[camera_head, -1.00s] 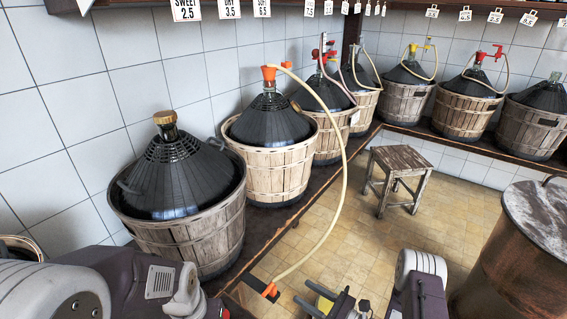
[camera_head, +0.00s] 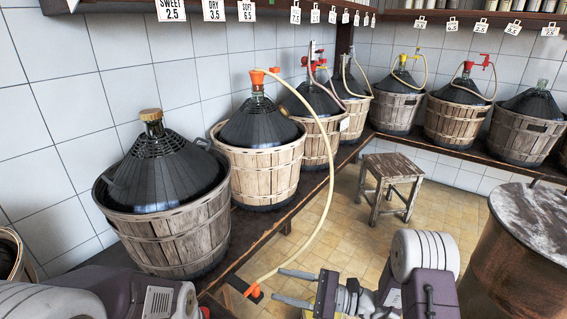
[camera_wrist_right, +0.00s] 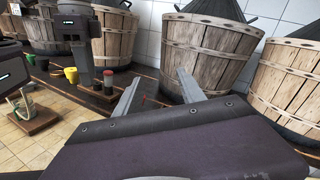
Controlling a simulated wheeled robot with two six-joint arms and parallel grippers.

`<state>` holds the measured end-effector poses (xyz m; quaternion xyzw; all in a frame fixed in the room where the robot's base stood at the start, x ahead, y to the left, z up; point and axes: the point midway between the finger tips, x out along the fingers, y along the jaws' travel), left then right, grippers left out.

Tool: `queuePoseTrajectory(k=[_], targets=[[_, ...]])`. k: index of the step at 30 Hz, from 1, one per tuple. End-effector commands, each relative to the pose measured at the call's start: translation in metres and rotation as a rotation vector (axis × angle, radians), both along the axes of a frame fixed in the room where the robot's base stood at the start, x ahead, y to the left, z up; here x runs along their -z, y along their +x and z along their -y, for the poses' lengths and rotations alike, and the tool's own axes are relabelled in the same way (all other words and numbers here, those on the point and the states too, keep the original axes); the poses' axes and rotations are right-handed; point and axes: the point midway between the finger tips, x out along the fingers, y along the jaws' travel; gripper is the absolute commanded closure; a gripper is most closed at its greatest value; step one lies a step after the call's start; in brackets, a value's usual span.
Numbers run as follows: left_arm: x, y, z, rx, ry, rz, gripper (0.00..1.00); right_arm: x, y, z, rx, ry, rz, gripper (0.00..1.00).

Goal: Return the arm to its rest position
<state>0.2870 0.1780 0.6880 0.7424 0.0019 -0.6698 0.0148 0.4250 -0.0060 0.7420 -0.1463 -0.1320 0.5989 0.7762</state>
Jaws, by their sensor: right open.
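My right gripper (camera_head: 285,286) is open and empty at the bottom middle of the head view, with its two grey fingers pointing left. Its fingers (camera_wrist_right: 155,95) also show apart in the right wrist view, with nothing between them. My left arm (camera_head: 130,298) lies across the lower left of the head view; its gripper is not visible. A pale hose (camera_head: 326,180) runs from the orange fitting (camera_head: 260,75) on a demijohn down to an orange end (camera_head: 253,291) at the dark ledge's edge. The right gripper's fingertips are just right of that end.
Several black demijohns in wooden baskets (camera_head: 175,235) stand on the dark ledge (camera_head: 262,236) along the walls. A wooden stool (camera_head: 390,168) stands on the tiled floor. A rusty barrel (camera_head: 520,265) stands at the right. Floor around the stool is clear.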

Motion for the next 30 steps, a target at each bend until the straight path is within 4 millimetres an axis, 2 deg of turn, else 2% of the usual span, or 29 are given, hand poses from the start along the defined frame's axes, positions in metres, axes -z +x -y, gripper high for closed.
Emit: queuePoseTrajectory(k=[1,3,5,6,8,9,12,15,20,22,23,24,30], targets=[[0.012,0.000,0.000,0.000,0.000,0.000,0.65,-0.003,-0.017,-0.011,-0.080,-0.046,0.043,0.53],[0.022,0.000,0.000,0.000,0.000,0.000,0.65,-0.006,-0.051,-0.023,-0.219,-0.144,0.101,0.53],[0.031,0.000,0.000,0.000,0.000,0.000,0.65,0.000,-0.088,-0.028,-0.359,-0.267,0.162,0.53],[0.037,0.000,0.000,0.000,0.000,0.000,0.65,0.008,-0.113,-0.026,-0.455,-0.366,0.205,0.53],[0.044,0.000,0.000,0.000,0.000,0.000,0.65,0.026,-0.147,-0.013,-0.586,-0.527,0.274,0.53],[0.048,0.000,0.000,0.000,0.000,0.000,0.65,0.038,-0.164,0.001,-0.661,-0.637,0.321,0.53],[0.054,0.000,0.000,0.000,0.000,0.000,0.65,0.068,-0.188,0.045,-0.811,-0.907,0.444,0.53],[0.056,0.000,0.000,0.000,0.000,0.000,0.65,0.088,-0.191,0.090,-0.909,-1.143,0.560,0.53],[0.054,0.000,0.000,0.000,0.000,0.000,0.65,0.106,-0.172,0.152,-1.021,-1.441,0.722,0.53],[0.054,0.000,0.000,0.000,0.000,0.000,0.65,0.110,-0.150,0.171,-1.036,-1.558,0.815,0.53],[0.054,0.000,0.000,0.000,0.000,0.000,0.65,0.109,-0.135,0.173,-0.988,-1.604,0.841,0.53],[0.026,-0.001,0.000,0.000,0.000,-0.001,0.65,0.080,-0.137,0.172,-0.986,-1.597,0.827,0.53],[-0.041,0.000,0.000,0.000,0.000,0.001,0.65,0.014,-0.138,0.172,-0.989,-1.593,0.824,0.53]])
